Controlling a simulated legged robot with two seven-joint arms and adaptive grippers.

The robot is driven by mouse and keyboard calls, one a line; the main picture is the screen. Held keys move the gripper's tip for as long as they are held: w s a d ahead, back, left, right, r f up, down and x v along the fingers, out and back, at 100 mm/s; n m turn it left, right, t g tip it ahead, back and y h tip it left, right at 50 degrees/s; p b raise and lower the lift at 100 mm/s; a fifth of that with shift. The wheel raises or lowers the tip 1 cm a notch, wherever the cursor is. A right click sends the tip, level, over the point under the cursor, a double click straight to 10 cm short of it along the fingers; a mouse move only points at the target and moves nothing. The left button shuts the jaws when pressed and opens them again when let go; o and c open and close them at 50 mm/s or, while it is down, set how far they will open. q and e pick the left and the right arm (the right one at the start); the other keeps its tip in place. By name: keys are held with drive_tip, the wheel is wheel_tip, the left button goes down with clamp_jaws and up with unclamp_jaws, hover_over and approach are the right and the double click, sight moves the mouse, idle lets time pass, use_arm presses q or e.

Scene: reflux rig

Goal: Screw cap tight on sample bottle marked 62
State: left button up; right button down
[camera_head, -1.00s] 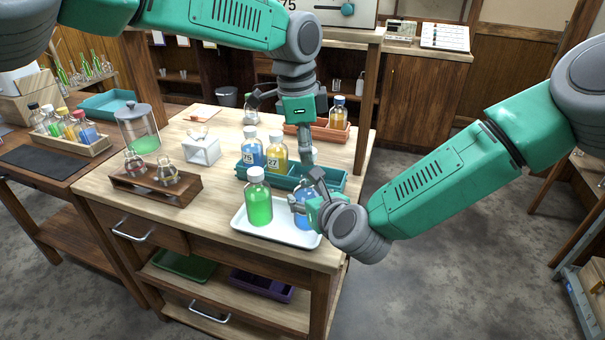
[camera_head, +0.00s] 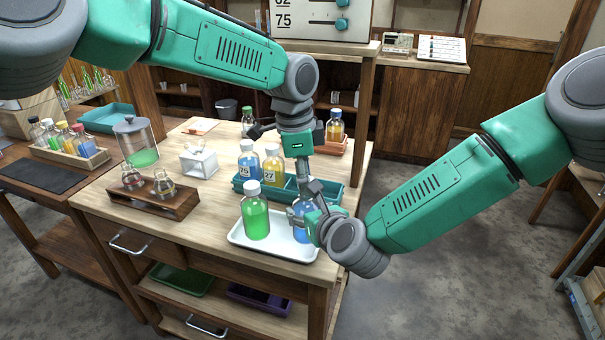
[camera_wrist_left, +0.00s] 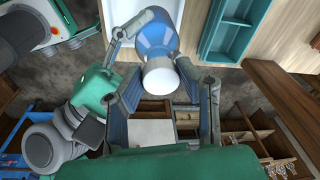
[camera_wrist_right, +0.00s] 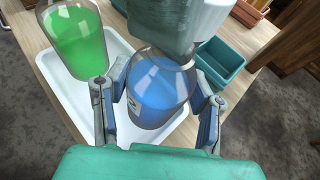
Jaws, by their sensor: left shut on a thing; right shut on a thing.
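A blue-filled bottle (camera_head: 303,228) stands upright at the right end of a white tray (camera_head: 240,235). Its label (camera_wrist_right: 132,107) shows only in part in the right wrist view and its number is not readable. My right gripper (camera_head: 300,214) is shut around the bottle's body (camera_wrist_right: 158,92) from the right. My left gripper (camera_head: 306,187) points down directly above the bottle's mouth. It is shut on a white cap (camera_wrist_left: 160,78), which lines up with the bottle in the left wrist view. My left gripper hides the cap and neck in the right wrist view, so I cannot tell how they meet.
A green bottle (camera_head: 256,214) with a white cap stands on the tray left of the blue one. Behind are a teal rack (camera_head: 245,187) and bottles marked 75 (camera_head: 248,163) and 27 (camera_head: 272,167). A wooden flask stand (camera_head: 160,203) is at left.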

use_arm(q)
drive_tip(key=shift+f, duration=0.25)
drive_tip(key=shift+a, duration=0.4)
drive_tip(key=shift+d+f, duration=0.1)
drive_tip(key=shift+d, duration=0.05)
drive_tip(key=shift+d+f, duration=0.15)
drive_tip(key=shift+f, duration=0.1)
drive_tip(key=shift+f, duration=0.25)
